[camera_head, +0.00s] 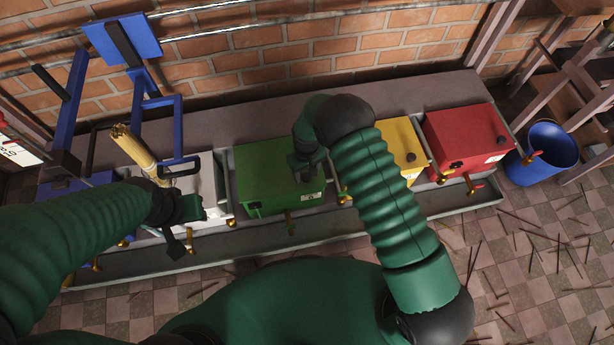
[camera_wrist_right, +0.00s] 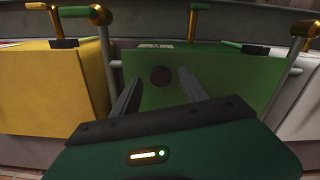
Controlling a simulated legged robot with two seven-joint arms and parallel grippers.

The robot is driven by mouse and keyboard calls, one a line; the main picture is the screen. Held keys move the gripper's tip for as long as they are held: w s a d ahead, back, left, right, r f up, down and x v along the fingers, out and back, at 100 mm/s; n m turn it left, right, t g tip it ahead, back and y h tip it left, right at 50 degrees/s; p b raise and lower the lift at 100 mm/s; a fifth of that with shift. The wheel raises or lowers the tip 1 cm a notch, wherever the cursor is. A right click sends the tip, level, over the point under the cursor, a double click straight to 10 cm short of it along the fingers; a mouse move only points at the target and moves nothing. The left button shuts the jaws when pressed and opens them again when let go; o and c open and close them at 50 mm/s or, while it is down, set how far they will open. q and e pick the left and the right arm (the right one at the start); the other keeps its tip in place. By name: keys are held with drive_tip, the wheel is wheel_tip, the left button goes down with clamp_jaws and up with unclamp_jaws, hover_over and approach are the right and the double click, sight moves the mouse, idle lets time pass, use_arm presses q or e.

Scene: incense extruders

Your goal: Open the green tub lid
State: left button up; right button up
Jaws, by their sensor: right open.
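The green tub (camera_head: 262,180) stands in the row of tubs with its flat green lid down. In the right wrist view the lid (camera_wrist_right: 215,68) has a dark round knob (camera_wrist_right: 160,76). My right gripper (camera_head: 308,172) is over the right part of the lid. In the wrist view my right gripper (camera_wrist_right: 159,80) is open, with its two fingers pointing at the knob, one to each side. I cannot tell whether they touch it; the head view hides the knob behind the gripper. My left gripper (camera_head: 182,228) is in front of the white tub (camera_head: 206,190); its jaw opening is unclear.
A yellow tub (camera_head: 402,146) and a red tub (camera_head: 466,135) stand right of the green one. Brass taps (camera_head: 290,222) line the front above a grey trough (camera_head: 340,222). A blue frame (camera_head: 125,40), tan sticks (camera_head: 135,150) and a blue bucket (camera_head: 545,155) stand around. A brick wall is behind.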

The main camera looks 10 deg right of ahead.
drive_tip(key=shift+a+f, duration=0.25)
drive_tip(key=shift+f, duration=0.2)
drive_tip(key=shift+d, duration=0.35)
drive_tip(key=shift+c, duration=0.9)
drive_tip(key=shift+a, duration=0.2)
clamp_jaws()
drive_tip(key=shift+w, duration=0.1)
